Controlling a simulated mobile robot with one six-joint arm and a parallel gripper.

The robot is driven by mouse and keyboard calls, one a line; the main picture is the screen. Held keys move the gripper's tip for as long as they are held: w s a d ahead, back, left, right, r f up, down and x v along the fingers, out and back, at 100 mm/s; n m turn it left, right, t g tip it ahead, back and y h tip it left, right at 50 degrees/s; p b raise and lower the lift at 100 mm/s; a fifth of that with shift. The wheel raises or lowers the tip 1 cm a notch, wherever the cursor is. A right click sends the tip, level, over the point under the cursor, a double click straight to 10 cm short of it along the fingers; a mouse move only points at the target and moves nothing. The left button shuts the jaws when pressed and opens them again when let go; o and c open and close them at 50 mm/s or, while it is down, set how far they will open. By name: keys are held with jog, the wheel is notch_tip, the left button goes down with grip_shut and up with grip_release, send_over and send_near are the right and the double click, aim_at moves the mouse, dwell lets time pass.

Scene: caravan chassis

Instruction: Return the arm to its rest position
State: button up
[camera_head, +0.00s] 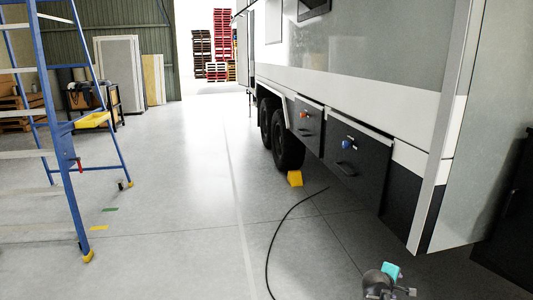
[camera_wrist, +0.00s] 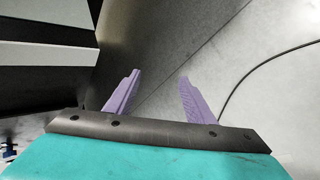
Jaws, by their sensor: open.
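My gripper (camera_wrist: 160,76) shows in the wrist view with its two purple fingers apart and nothing between them. Behind the fingers are a dark bar and a teal housing. In the head view, part of my arm with a teal piece shows at the bottom right edge, low in front of the caravan (camera_head: 360,95); the fingertips cannot be made out there.
The caravan has dark lower lockers (camera_head: 357,155) on its side. A yellow wheel chock (camera_head: 295,178) sits by its wheel. A black hose (camera_head: 270,245) lies on the floor. A blue ladder (camera_head: 62,140) stands at the left. The middle floor is mostly clear.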

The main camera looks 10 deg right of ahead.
jog(key=s+a+f+g+y+p, duration=0.25)
jog(key=s+a+f, duration=0.25)
jog(key=a+f, duration=0.55)
jog(key=s+a+f+g+y+p, duration=0.25)
jog(key=s+a+f, duration=0.25)
jog(key=a+f, duration=0.6)
jog(key=s+a+f+m+g+y+p, duration=0.1)
jog(key=s+a+f+m+g, duration=0.2)
jog(key=s+a, duration=0.4)
jog(key=s+a+f+m+g+y+p, duration=0.1)
jog(key=s+a+m, duration=0.4)
jog(key=s, duration=1)
jog(key=shift+s+a+f+g+y, duration=0.2)
jog(key=shift+a+f+g+y, duration=0.7)
jog(key=shift+a, duration=0.85)
jog(key=shift+f, duration=0.1)
